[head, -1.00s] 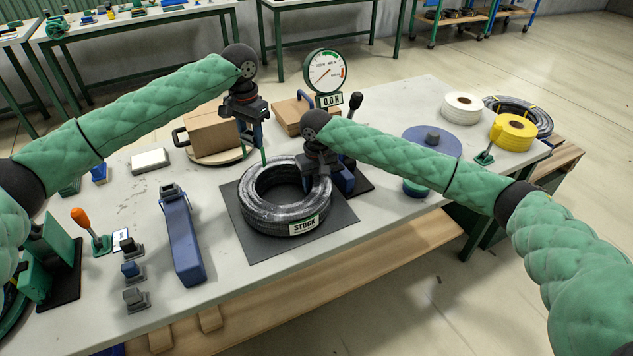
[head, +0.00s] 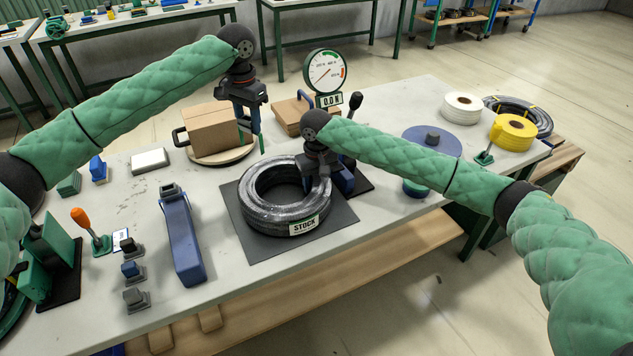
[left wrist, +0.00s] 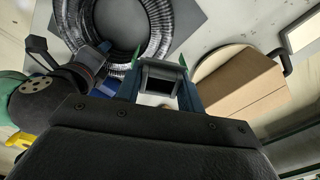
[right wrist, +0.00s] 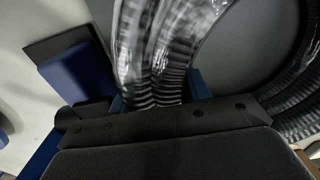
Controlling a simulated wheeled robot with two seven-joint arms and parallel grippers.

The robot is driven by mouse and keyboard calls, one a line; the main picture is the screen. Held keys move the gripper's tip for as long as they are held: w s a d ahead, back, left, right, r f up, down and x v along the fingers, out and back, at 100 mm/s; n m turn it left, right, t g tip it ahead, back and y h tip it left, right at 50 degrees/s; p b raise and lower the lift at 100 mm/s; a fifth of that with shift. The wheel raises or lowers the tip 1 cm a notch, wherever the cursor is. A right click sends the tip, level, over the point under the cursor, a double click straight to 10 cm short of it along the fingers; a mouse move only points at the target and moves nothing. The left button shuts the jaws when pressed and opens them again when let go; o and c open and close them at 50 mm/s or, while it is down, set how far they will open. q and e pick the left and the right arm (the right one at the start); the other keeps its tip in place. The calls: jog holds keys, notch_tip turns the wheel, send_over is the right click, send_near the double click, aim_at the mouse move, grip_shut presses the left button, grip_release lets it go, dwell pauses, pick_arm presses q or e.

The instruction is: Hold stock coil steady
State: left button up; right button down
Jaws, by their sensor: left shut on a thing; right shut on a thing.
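The stock coil (head: 262,217), a black ribbed hose ring in clear wrap with a STOCK label, lies flat on a dark mat (head: 270,248). My right gripper (head: 328,178) is shut on the coil's right side; the right wrist view shows the hose (right wrist: 155,60) between its fingers. My left gripper (head: 250,132) is above the table, behind and left of the coil and apart from it.
A dial gauge (head: 326,72) reading 0.0 N stands behind the coil. A cardboard box (head: 212,128) sits on a round board near my left gripper. A blue long-bodied tool (head: 182,240) lies left of the mat. White (head: 463,107) and yellow rolls (head: 513,132) stand at right.

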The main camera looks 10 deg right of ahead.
pick_arm(q)
jog(key=shift+r, duration=4.15)
pick_arm(e)
jog(key=c, duration=0.6)
grip_release()
jog(key=shift+r, duration=0.1)
